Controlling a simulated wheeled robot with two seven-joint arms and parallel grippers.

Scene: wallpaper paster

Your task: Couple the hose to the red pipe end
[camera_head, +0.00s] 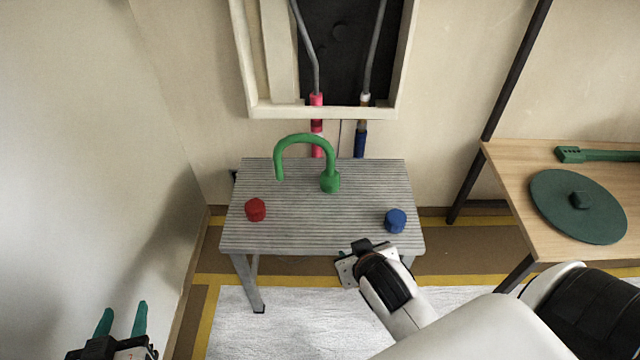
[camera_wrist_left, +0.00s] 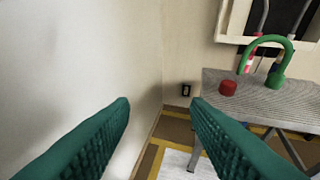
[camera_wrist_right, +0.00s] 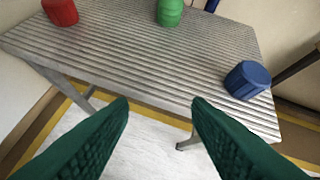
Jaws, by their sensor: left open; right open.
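A green curved hose (camera_head: 305,139) stands arched on the slatted grey table (camera_head: 290,225), with a thick fitting at its right foot. It also shows in the left wrist view (camera_wrist_left: 267,41); the right wrist view shows only its fitting (camera_wrist_right: 169,12). The red pipe end (camera_head: 317,128) hangs below the wall recess, behind the table. My left gripper (camera_head: 122,320) is open and empty, low at the left, well away from the table. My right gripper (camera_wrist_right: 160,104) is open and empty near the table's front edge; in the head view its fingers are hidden.
A red cap (camera_head: 255,209) and a blue cap (camera_head: 396,220) sit on the table's left and right. A blue pipe end (camera_head: 360,142) hangs beside the red one. A wooden bench (camera_head: 510,170) with a green disc (camera_head: 560,215) stands right. A wall closes the left.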

